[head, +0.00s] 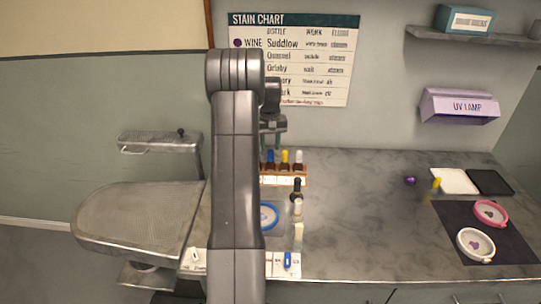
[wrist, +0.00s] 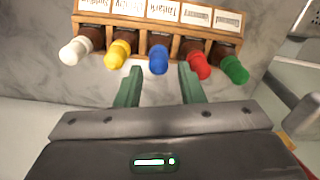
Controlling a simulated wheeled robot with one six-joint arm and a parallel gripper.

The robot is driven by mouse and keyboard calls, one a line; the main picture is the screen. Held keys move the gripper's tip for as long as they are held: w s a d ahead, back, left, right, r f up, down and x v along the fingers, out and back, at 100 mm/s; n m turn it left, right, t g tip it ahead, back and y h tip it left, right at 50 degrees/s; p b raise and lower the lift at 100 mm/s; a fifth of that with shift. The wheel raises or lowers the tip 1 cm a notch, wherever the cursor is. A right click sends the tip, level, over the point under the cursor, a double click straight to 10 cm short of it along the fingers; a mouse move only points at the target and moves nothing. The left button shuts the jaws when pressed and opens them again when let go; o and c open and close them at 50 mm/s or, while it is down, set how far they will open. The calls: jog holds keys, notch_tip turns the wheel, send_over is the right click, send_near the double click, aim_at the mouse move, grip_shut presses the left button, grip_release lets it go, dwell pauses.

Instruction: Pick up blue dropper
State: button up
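A dropper bottle with a blue cap (wrist: 158,60) stands in the middle slot of a wooden rack (wrist: 185,28) in the wrist view. In the head view the blue cap (head: 270,156) shows just right of my arm. White (wrist: 74,51), yellow (wrist: 118,53), red (wrist: 198,65) and green (wrist: 234,69) caps share the rack. My gripper (wrist: 160,75) is open, with its green fingers on either side of the blue cap's line in the wrist view. The fingertips seem just short of the cap, and nothing shows between them.
Small bottles (head: 297,190) stand in front of the rack. A blue-rimmed dish (head: 268,215) is partly behind my arm. White and pink dishes (head: 476,245) lie on a dark mat at right. The counter's middle (head: 360,220) is clear.

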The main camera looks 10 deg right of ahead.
aim_at(271, 150)
jog(key=shift+f+p, duration=0.35)
jog(key=shift+f, duration=1.5)
jog(key=shift+d, duration=0.1)
jog(key=c, duration=0.7)
notch_tip(271, 150, up, 10)
jog(key=shift+r+b, duration=0.1)
jog(key=shift+b, duration=0.85)
